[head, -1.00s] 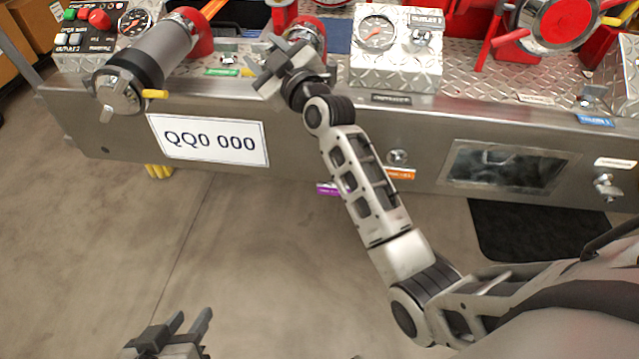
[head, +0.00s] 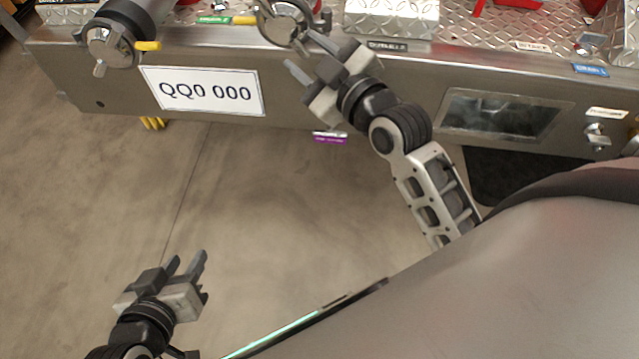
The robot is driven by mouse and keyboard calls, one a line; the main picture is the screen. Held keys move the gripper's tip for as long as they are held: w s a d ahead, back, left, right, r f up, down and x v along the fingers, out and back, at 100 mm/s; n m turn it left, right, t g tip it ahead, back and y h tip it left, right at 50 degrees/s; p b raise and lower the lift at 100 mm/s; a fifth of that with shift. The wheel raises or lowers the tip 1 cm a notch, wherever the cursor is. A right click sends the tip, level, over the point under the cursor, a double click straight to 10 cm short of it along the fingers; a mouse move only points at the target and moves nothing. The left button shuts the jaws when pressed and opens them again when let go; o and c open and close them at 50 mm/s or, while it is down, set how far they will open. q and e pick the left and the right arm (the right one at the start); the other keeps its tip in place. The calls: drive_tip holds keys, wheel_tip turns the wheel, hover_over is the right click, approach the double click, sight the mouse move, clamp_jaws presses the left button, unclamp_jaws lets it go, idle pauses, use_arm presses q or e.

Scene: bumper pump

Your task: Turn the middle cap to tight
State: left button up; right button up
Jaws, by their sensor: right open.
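The middle cap (head: 285,22) is a round silver cap with lugs at the top of the head view, beside a yellow lever. The picture's top edge cuts off its upper part. My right gripper (head: 300,50) is open just below and to the right of this cap, its fingers pointing up-left towards it. One finger overlaps the cap's lower edge in the picture; I cannot tell whether it touches. My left gripper (head: 187,260) is open and empty, low over the floor at the lower left, far from the cap.
A similar left cap (head: 112,42) with a yellow lever sits on a grey pipe. A valve fitting (head: 597,137) sticks out at right. The floor (head: 260,210) below is clear.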

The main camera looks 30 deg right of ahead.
drive_tip(key=s+a+f+m+g+p, duration=0.2)
drive_tip(key=s+a+f+m+g, duration=0.1)
drive_tip(key=s+f, duration=0.4)
drive_tip(key=s+a+f+m+g+p, duration=0.3)
drive_tip(key=s+f, duration=0.4)
drive_tip(key=s, duration=0.1)
drive_tip(key=shift+s+f+g+y, duration=0.15)
drive_tip(key=shift+f+g+y, duration=0.1)
drive_tip(key=shift+g+y, duration=0.05)
drive_tip(key=shift+a, duration=0.1)
